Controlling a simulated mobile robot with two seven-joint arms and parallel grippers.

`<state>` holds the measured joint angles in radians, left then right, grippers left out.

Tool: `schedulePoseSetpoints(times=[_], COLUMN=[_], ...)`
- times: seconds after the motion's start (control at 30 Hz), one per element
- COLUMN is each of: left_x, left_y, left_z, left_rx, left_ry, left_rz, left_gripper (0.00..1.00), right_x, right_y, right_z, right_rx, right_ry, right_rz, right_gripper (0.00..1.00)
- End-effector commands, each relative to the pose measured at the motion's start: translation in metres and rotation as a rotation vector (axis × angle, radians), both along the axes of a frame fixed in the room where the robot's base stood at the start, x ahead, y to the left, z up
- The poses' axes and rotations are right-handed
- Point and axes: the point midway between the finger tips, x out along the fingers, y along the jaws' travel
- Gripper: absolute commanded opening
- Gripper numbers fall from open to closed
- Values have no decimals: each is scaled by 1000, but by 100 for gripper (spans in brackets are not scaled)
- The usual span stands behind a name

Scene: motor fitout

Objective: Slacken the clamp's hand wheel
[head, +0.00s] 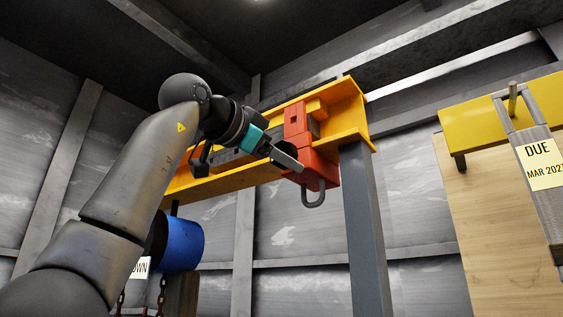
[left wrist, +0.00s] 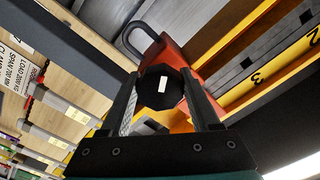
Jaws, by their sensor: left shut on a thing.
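The red clamp (head: 317,172) hangs on the yellow beam (head: 349,110), with a grey shackle (head: 314,195) below it. My left gripper (head: 284,158) reaches up to the clamp's near left side. In the left wrist view, the black hand wheel (left wrist: 157,99) with a white mark sits between the two fingers of my left gripper (left wrist: 160,88), which is shut on it. The red clamp body (left wrist: 175,57) and the shackle (left wrist: 137,37) show behind the wheel. In the head view the wheel is mostly hidden by the gripper. My right gripper is not in view.
A grey post (head: 363,220) holds up the beam's right end. A blue drum (head: 183,243) is at lower left, partly behind my arm.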

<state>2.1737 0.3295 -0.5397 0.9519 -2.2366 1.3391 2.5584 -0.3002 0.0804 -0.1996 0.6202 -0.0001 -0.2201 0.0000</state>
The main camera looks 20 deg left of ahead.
Motion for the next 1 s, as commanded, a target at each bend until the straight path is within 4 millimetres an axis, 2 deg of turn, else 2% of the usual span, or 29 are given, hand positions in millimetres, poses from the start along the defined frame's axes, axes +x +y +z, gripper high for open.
schedulePoseSetpoints(times=[0.2, 0.5, 1.0], left_x=[0, 0, 0], left_y=[-1, -2, -2], left_z=[-2, -2, -3], left_rx=[-177, -351, -437], left_ry=[66, 130, 165], left_rz=[0, 0, 1], left_gripper=[7, 7, 7], right_x=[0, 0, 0], right_y=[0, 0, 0], right_z=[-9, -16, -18], right_rx=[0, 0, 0], right_ry=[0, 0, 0], right_rz=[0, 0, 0], right_gripper=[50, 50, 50])
